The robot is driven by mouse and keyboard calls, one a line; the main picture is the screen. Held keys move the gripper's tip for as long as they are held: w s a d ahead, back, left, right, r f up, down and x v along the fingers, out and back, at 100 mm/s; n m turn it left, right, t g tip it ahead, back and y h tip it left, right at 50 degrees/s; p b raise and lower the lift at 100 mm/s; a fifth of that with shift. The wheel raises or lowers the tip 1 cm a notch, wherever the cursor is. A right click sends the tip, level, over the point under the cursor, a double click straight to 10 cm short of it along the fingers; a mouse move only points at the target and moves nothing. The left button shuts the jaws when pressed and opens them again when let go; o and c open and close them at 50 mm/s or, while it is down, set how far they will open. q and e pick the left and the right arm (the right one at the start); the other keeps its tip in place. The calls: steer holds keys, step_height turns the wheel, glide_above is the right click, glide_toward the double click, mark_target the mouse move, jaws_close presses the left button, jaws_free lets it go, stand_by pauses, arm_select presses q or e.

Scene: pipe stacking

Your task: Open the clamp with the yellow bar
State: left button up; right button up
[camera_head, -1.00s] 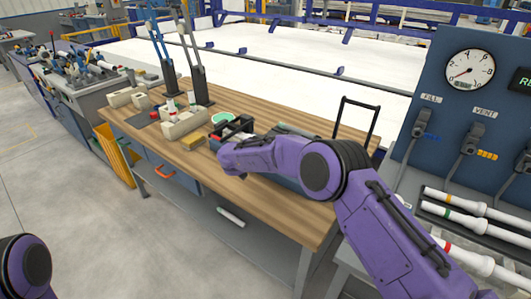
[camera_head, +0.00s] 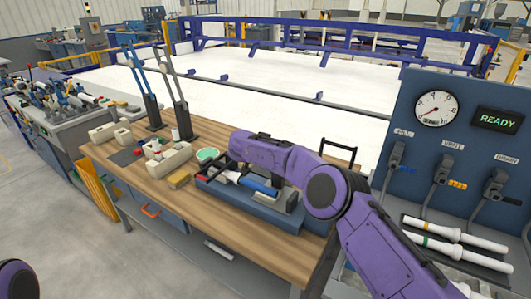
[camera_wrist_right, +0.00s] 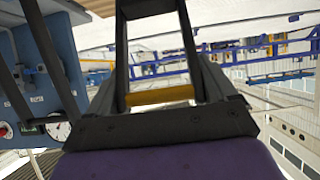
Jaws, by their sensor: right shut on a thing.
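In the head view, a blue fixture base (camera_head: 250,208) lies on the wooden table with a pipe (camera_head: 258,186) in it, blue with a white part. My right arm reaches in over it. My right gripper is hidden there behind my own purple wrist at the fixture's left end. In the right wrist view, my right gripper (camera_wrist_right: 160,98) is shut on the clamp's yellow bar (camera_wrist_right: 160,95). Dark clamp legs run away from the bar. The clamp's exact angle is hard to tell. Only a bit of my left arm shows at the lower left; its gripper is out of view.
A second black U-shaped handle (camera_head: 338,152) stands up at the fixture's right end. A panel with a gauge (camera_head: 437,107) and a READY display (camera_head: 499,120) stands at right.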

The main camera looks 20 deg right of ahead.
arm_select(q)
steer(key=shift+w+r, duration=0.1)
steer(key=shift+w, duration=0.3)
arm_select(e)
steer(key=shift+w+d+r, duration=0.2)
steer(key=shift+w+d, duration=0.2)
steer(key=shift+d, duration=0.2)
steer(key=shift+w+d+r, duration=0.15)
steer(key=shift+w+d, duration=0.2)
steer(key=shift+d, duration=0.2)
steer(key=shift+f, duration=0.15)
steer(key=o, duration=1.2)
steer(key=shift+o, duration=0.2)
steer(key=shift+w+d+f, duration=0.15)
steer(key=shift+w+d, duration=0.05)
arm_select(q)
step_height(320, 180, down, 3)
steer(key=b, duration=0.3)
steer(key=shift+d, duration=0.1)
arm_select(e)
steer(key=v, duration=1)
